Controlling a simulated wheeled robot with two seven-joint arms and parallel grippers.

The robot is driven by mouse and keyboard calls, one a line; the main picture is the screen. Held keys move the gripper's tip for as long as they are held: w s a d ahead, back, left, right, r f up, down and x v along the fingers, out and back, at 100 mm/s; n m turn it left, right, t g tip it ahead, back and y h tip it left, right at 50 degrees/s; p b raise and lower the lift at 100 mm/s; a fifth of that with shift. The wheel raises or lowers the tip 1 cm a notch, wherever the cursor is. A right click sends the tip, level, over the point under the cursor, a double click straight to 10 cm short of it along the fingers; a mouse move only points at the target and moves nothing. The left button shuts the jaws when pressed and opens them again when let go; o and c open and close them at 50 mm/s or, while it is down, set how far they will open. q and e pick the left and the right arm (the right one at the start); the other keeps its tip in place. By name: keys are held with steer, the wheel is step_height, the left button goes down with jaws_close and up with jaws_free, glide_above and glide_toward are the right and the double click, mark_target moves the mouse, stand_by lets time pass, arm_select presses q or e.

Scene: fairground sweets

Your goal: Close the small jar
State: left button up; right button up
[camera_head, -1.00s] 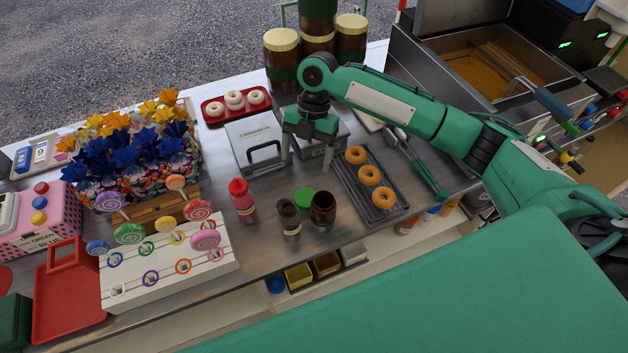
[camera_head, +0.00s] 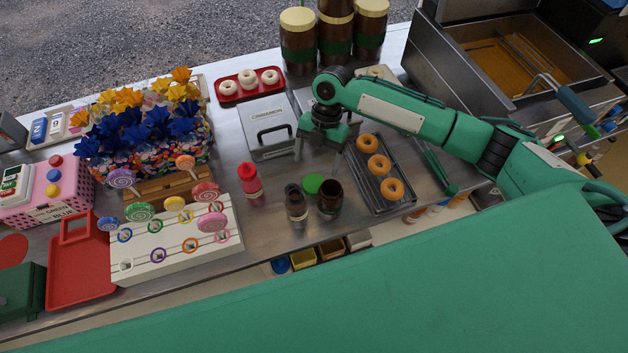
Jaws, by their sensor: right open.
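A small brown jar (camera_head: 329,199) stands upright and open-topped on the steel counter. A round green lid (camera_head: 313,183) lies flat behind and to the left of it, apart from its mouth. A second dark jar or shaker (camera_head: 295,204) stands just left of the brown jar. My right gripper (camera_head: 318,160) is open and empty, its fingers pointing down, above and behind the green lid. It does not appear to touch the lid. My left gripper is not in view.
A red bottle (camera_head: 249,183) stands to the left. A grey box labelled cinnamon (camera_head: 262,134) is behind, left of my gripper. A rack (camera_head: 398,207) with several doughnuts is on the right. A lollipop stand (camera_head: 180,240) is at front left. The counter's front edge is close to the jars.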

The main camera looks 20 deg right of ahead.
mark_target(315, 182)
steer(key=shift+s+a+f, duration=0.1)
steer(key=shift+f, duration=0.65)
steer(key=shift+s+f+p, duration=0.1)
steer(key=shift+f+p, duration=0.25)
steer(key=shift+p, duration=0.15)
steer(key=x, duration=0.1)
steer(key=p+x, duration=0.1)
steer(key=x, duration=0.1)
steer(key=shift+d+f+p, duration=0.25)
steer(key=shift+f+p, duration=0.1)
steer(key=shift+a+f, duration=0.15)
steer(key=shift+f, duration=0.3)
